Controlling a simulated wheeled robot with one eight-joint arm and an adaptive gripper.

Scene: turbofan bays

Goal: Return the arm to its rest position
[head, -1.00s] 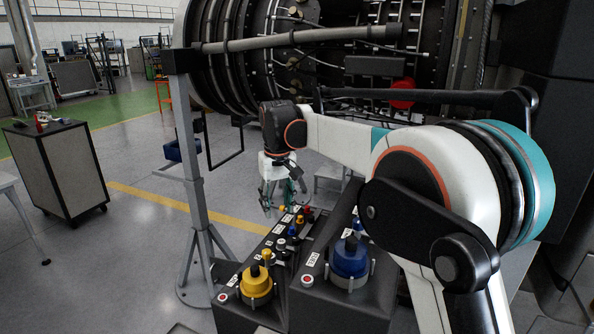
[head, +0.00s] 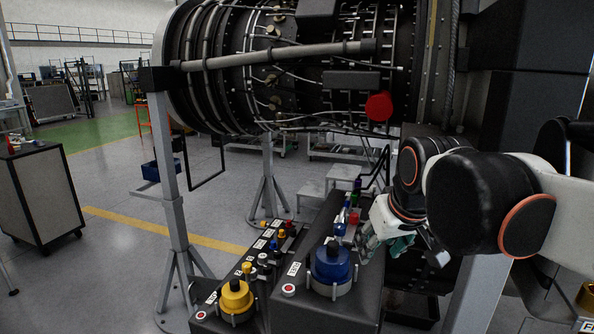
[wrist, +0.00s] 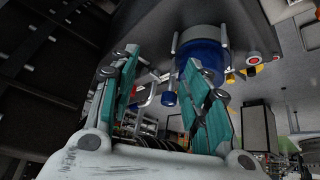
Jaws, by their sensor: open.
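Beyond the fingers is a blue cylinder (wrist: 203,55), upside down in that view. The same blue cylinder (head: 331,265) stands upright with a black knob on the dark bench in the head view. My arm bends in from the right side of the head view.
A yellow cylinder (head: 236,298) stands on the lower dark bench. The large turbofan engine (head: 270,70) hangs behind, with a red cap (head: 379,106). A grey stand post (head: 168,160) rises at left. A cabinet (head: 40,195) stands far left. Open floor lies between cabinet and post.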

